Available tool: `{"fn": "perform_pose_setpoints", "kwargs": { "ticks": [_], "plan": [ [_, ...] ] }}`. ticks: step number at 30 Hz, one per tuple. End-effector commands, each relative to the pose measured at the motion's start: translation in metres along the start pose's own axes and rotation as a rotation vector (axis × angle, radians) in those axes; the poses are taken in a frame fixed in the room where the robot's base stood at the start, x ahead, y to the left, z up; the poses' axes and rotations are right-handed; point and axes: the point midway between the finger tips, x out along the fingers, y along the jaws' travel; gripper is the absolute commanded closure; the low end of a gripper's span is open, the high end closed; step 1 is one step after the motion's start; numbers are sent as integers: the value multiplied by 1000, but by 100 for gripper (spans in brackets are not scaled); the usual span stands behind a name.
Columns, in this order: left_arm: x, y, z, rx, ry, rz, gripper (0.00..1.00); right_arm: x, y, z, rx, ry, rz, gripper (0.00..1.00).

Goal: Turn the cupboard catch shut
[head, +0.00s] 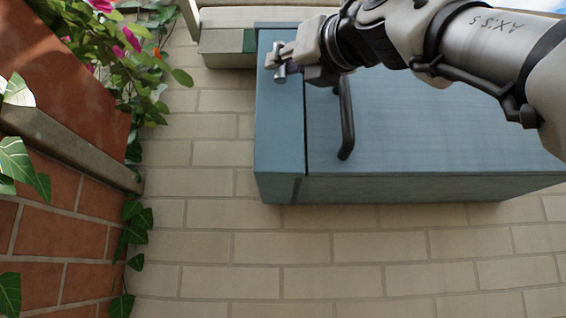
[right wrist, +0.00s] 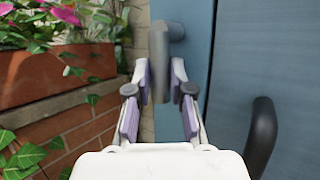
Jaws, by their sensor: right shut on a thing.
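The blue cupboard (head: 400,130) hangs on the brick wall, its door closed against the frame strip as far as I can see. The grey metal catch (head: 280,72) sits on the left frame strip near the top; it also shows in the right wrist view (right wrist: 160,50), its lever standing upright between the fingers. My right gripper (head: 285,56) comes in from the right and is shut on the catch; its fingers also show in the right wrist view (right wrist: 159,98). The fingers partly hide the catch in the head view. My left gripper is not in view.
A dark curved door handle (head: 346,120) stands out from the door, just below my right arm. A planter with pink flowers (head: 130,40) and a red brick wall (head: 60,230) stand at the left. The pale brick wall below the cupboard is clear.

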Motion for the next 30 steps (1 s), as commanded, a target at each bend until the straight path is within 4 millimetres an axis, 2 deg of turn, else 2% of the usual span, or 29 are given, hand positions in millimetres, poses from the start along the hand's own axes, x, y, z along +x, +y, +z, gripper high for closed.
{"fn": "perform_pose_setpoints", "kwargs": {
  "ticks": [8,21,30],
  "plan": [
    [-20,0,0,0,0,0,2,-1,-6,8,-103,76,43,100],
    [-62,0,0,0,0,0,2,-5,-17,16,-348,254,145,100],
    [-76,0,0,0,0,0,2,-7,-20,17,-440,319,182,100]
  ]
}}
